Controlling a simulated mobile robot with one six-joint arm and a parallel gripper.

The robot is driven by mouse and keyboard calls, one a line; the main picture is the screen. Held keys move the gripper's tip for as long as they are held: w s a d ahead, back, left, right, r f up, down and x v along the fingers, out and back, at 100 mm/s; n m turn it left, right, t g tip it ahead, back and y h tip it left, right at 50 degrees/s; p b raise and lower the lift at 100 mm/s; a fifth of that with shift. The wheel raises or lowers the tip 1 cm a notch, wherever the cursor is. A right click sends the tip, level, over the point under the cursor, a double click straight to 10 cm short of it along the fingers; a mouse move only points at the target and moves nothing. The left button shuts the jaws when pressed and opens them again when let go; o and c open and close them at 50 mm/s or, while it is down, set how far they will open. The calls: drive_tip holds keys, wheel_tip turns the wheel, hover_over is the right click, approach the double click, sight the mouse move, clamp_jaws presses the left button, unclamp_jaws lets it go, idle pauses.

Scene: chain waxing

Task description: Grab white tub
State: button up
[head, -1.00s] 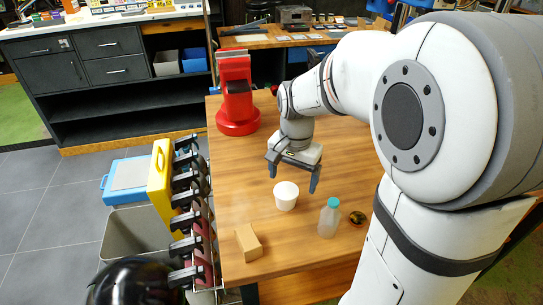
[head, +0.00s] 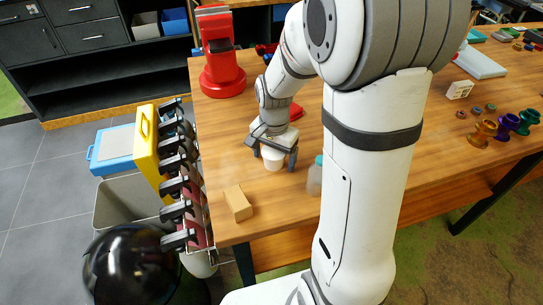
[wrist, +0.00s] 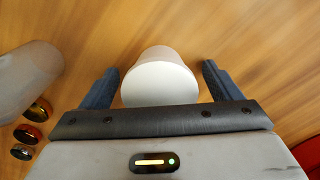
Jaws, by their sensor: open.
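The white tub (head: 273,160) stands on the wooden table, and it also shows in the wrist view (wrist: 160,80). My gripper (head: 274,157) is low over the table at the tub. In the wrist view my gripper (wrist: 161,85) is open, with one dark finger on each side of the tub. A gap shows between the tub and each finger.
A translucent bottle with a teal cap (head: 316,175) stands just right of the tub, partly behind my arm. A tan block (head: 238,204) lies near the table's left edge. A red stand (head: 220,60) is at the back left. Small rings (wrist: 35,110) lie near the bottle.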

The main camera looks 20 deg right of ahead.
drive_tip(key=c, duration=1)
drive_tip(key=shift+r, duration=0.1)
